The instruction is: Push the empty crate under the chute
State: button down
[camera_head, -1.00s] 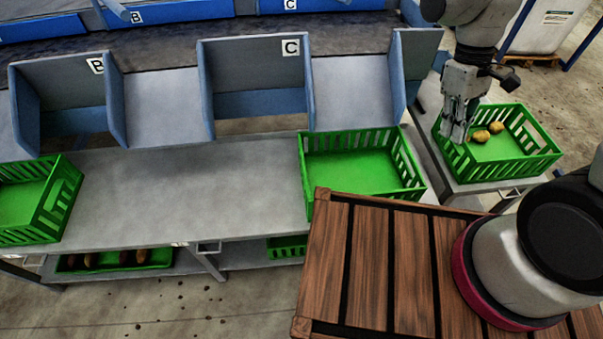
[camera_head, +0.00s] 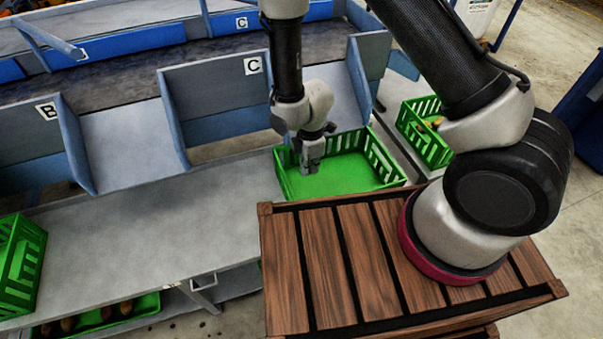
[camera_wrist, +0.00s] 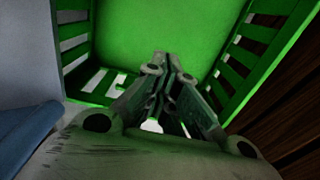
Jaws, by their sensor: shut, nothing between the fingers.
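An empty green crate (camera_head: 345,178) stands on the grey table below the grey chute (camera_head: 335,95) to the right of the C panel. Its floor also shows bare in the wrist view (camera_wrist: 205,30). My gripper (camera_head: 311,168) points down at the crate's left part, with shut, empty fingers inside or just above it; contact with a wall is unclear. The fingers (camera_wrist: 167,65) show against the crate floor in the wrist view. Another chute (camera_head: 125,145) slopes down between the B and C panels, with bare table below it. My arm hides part of the scene at right.
A green crate with potatoes (camera_head: 425,140) stands at right, partly hidden by my arm. Another green crate (camera_head: 20,265) is at the left edge. A crate with dark potatoes (camera_head: 100,318) sits on the lower shelf. The grey table (camera_head: 160,220) is clear between the crates.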

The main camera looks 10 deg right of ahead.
send_over(309, 194)
notch_tip(309, 194, down, 9)
jog(key=shift+r, duration=0.1)
jog(key=a, duration=0.3)
jog(key=shift+s+r, duration=0.2)
jog(key=shift+s, duration=0.1)
jog(key=shift+s+a, duration=0.1)
jog(key=shift+a, duration=0.4)
